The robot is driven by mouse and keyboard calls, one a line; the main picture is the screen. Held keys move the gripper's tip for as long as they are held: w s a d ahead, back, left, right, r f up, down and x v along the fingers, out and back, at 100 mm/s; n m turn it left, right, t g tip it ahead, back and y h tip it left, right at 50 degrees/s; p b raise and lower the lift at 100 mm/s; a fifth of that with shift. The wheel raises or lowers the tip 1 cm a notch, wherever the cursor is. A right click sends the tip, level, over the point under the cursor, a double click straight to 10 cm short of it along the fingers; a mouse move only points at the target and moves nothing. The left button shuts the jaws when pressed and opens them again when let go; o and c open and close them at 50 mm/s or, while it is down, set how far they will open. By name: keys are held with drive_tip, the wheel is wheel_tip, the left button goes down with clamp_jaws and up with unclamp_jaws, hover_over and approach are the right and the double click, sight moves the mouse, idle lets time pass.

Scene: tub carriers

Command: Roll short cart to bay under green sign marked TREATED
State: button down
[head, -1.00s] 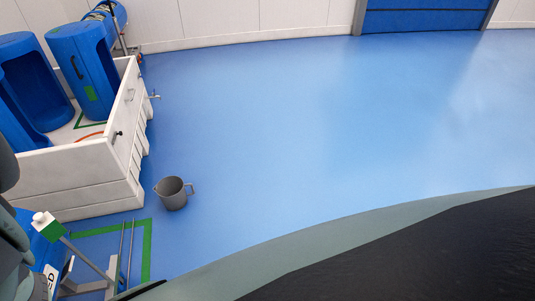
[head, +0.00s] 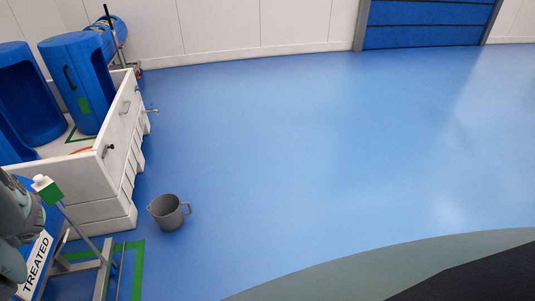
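A white panel lettered TREATED (head: 36,264) is at the lower left, on something blue and partly cut off. A slanted grey post beside it carries a small green block with a white top (head: 47,190). A grey metal frame (head: 103,268) stands there, over or beside a green floor outline (head: 137,268); I cannot tell whether it belongs to a cart. No cart shows clearly. Grey-green rounded parts, probably my arm, cover part of the left edge. My gripper's fingers are not visible.
A grey jug (head: 168,213) stands on the blue floor right of the outline. A white walled enclosure (head: 92,180) holds blue tubs (head: 78,80). A blue shutter door (head: 427,22) is at the back. The middle floor is clear. My dark body fills the lower right.

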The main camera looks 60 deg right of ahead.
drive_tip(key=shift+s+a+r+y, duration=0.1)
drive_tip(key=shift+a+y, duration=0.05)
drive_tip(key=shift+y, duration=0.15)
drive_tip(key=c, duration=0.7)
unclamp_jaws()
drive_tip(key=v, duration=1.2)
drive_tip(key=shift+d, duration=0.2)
